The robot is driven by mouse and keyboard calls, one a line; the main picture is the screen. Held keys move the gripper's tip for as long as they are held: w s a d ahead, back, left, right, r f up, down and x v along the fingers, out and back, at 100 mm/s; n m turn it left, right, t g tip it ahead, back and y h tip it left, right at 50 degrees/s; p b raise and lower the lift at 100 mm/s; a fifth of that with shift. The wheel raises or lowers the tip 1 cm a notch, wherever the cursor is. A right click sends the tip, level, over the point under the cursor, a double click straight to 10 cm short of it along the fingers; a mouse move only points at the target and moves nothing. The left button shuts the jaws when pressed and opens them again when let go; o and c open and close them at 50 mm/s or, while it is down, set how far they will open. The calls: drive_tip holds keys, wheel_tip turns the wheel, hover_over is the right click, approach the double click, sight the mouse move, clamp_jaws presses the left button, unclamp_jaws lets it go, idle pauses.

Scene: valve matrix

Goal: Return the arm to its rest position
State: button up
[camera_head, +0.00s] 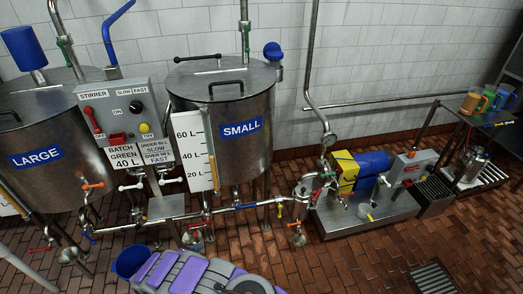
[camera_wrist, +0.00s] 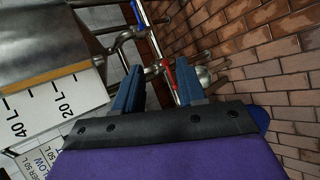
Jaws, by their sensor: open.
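My gripper (camera_wrist: 158,78) shows in the wrist view with its two blue fingers apart. No object is held between them. A pipe with a red valve handle (camera_wrist: 169,74) shows beyond the gap between the fingers; I cannot tell how far off it is. In the head view, purple and grey parts of my own body (camera_head: 195,273) are at the bottom edge. I cannot make out the gripper's fingers there.
The large tank (camera_head: 38,150) and small tank (camera_head: 235,120) stand behind the pipework, with a control panel (camera_head: 125,122) between them. A blue bucket (camera_head: 130,262) is at the bottom left. A pump unit (camera_head: 362,170) stands at right. Brick floor is open at lower right.

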drive_tip(key=w+r+m+t+y, duration=0.1)
drive_tip(key=w+r+m+y, duration=0.1)
drive_tip(key=w+r, duration=0.65)
drive_tip(key=w+r+m+y, duration=0.1)
drive_tip(key=w+r+y, duration=0.35)
drive_tip(key=r, duration=0.75)
drive_tip(key=d+r+m+g+y, duration=0.1)
drive_tip(key=d+r, duration=0.3)
drive_tip(key=r, duration=0.3)
drive_tip(key=d+r+m+g, duration=0.1)
drive_tip(key=d+r, duration=0.4)
drive_tip(key=r, duration=0.2)
drive_tip(key=s+d+r+m+g, duration=0.2)
drive_tip(key=s+d+r, duration=0.2)
drive_tip(key=s+d, duration=0.35)
drive_tip(key=s+d+r+m+g, duration=0.2)
drive_tip(key=s+d+r, duration=0.2)
drive_tip(key=s+d, duration=0.4)
drive_tip(key=s+d+m+g+h, duration=0.1)
drive_tip(key=s+d, duration=0.4)
drive_tip(key=s, duration=0.6)
drive_tip(key=s+d+m+g+h, duration=0.1)
drive_tip(key=s+d+m+g, duration=0.2)
drive_tip(key=s, duration=0.7)
drive_tip(key=s+d+r+m+g+h, duration=0.1)
drive_tip(key=s+d+m+g, duration=0.1)
drive_tip(key=s+d, duration=0.5)
drive_tip(key=s, duration=0.4)
drive_tip(key=shift+s, duration=0.3)
drive_tip(key=shift+a, duration=0.2)
